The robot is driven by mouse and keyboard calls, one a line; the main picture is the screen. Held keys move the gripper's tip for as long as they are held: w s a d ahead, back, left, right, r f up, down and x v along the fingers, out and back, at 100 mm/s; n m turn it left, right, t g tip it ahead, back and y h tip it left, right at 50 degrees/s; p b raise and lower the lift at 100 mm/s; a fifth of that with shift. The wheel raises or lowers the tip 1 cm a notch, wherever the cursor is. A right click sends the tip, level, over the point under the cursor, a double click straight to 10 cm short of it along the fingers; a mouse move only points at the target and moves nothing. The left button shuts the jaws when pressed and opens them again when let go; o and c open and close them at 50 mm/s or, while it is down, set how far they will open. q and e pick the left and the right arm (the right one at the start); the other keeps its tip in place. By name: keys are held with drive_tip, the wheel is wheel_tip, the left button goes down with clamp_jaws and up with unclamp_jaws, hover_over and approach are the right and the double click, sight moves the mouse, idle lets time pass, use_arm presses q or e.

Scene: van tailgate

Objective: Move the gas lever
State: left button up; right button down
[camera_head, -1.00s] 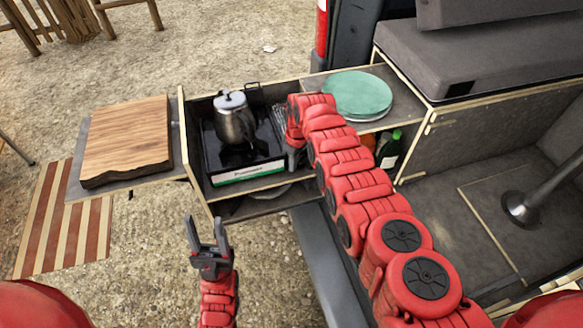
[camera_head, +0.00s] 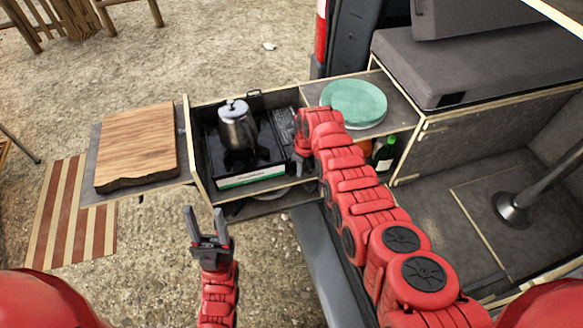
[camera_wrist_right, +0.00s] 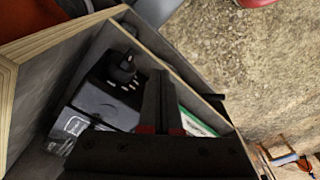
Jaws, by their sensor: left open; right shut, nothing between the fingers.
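The black camping stove (camera_head: 210,150) sits in the pulled-out drawer, with a green-and-white strip (camera_head: 252,176) along its front. A silver kettle (camera_head: 238,127) stands on it. I cannot make out the gas lever clearly in either view. My right gripper (camera_head: 299,170) is shut and empty at the stove's right front end, partly hidden by its own arm. In the right wrist view its closed fingers (camera_wrist_right: 160,82) point over the stove (camera_wrist_right: 100,108), beside the green-and-white strip (camera_wrist_right: 197,122); contact cannot be told. My left gripper (camera_head: 207,222) is open and empty in front of the drawer.
The wooden drawer frame (camera_head: 199,168) surrounds the stove closely. A wooden board (camera_head: 135,148) lies on the left side shelf. Open gravel lies around my left gripper.

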wheel_tip(320, 180, up, 17)
drive_tip(key=s+d+p, duration=0.1)
drive_tip(key=p, duration=0.2)
drive_tip(key=shift+d+r+p, duration=0.15)
drive_tip(key=shift+d+p, duration=0.1)
drive_tip(key=shift+p, duration=0.05)
idle(0.5)
